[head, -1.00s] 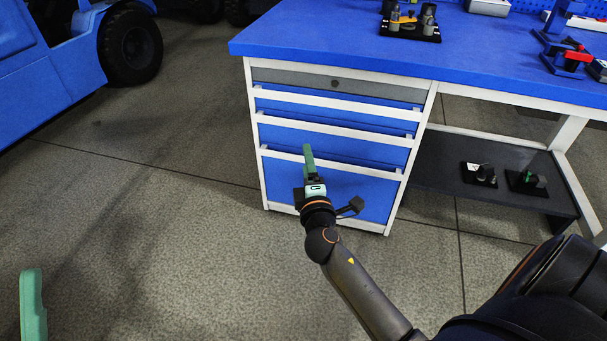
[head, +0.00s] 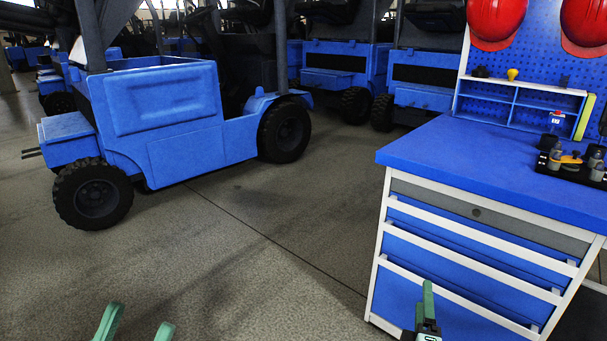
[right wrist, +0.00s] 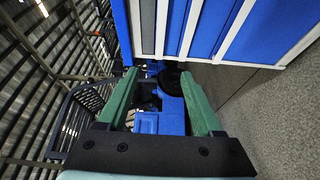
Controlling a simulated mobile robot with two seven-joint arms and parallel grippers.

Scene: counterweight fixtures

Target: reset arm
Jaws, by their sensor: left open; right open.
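My left gripper (head: 140,316) shows at the bottom left of the head view as two green fingers set apart, open and empty above the floor. My right gripper (head: 428,302) shows at the bottom right of the head view, in front of the lower drawers of the blue workbench (head: 470,160). In the right wrist view my right gripper (right wrist: 160,78) has its two green fingers wide apart with nothing between them. Most of both arms is out of view.
The drawer cabinet (head: 480,248) has its drawers shut. A counterweight fixture (head: 572,166) stands on the benchtop near a blue pegboard (head: 545,55) with red helmets (head: 497,20). A blue vehicle (head: 165,115) stands at the left. The floor (head: 235,255) between is clear.

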